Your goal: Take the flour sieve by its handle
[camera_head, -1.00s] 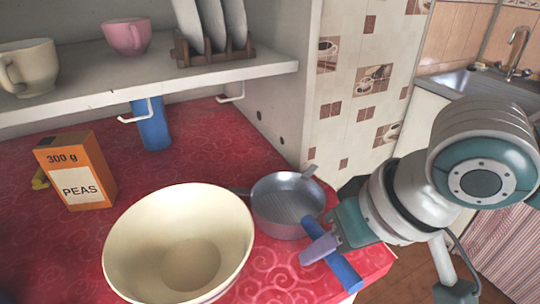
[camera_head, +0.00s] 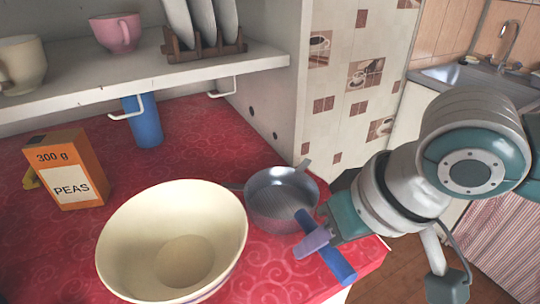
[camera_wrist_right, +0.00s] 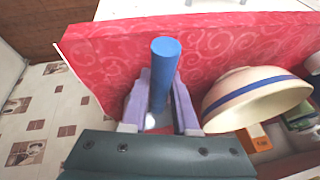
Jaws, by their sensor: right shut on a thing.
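The flour sieve (camera_head: 272,205) is a round grey metal pan shape with a blue handle (camera_head: 342,266). It is at the counter's right part, just right of the cream bowl. My right gripper (camera_head: 314,241) is shut on the blue handle, with its purple fingers on either side. In the right wrist view the handle (camera_wrist_right: 165,60) stands between the two fingers (camera_wrist_right: 160,100), and the sieve's pan is not clearly seen there. I cannot tell whether the sieve rests on the counter or is slightly raised. My left gripper is not in view.
A large cream bowl (camera_head: 125,240) stands close left of the sieve. An orange peas box (camera_head: 67,170) and a blue cylinder (camera_head: 146,125) are farther back on the red counter (camera_head: 200,130). A shelf (camera_head: 150,70) hangs above. The counter's right edge is near my gripper.

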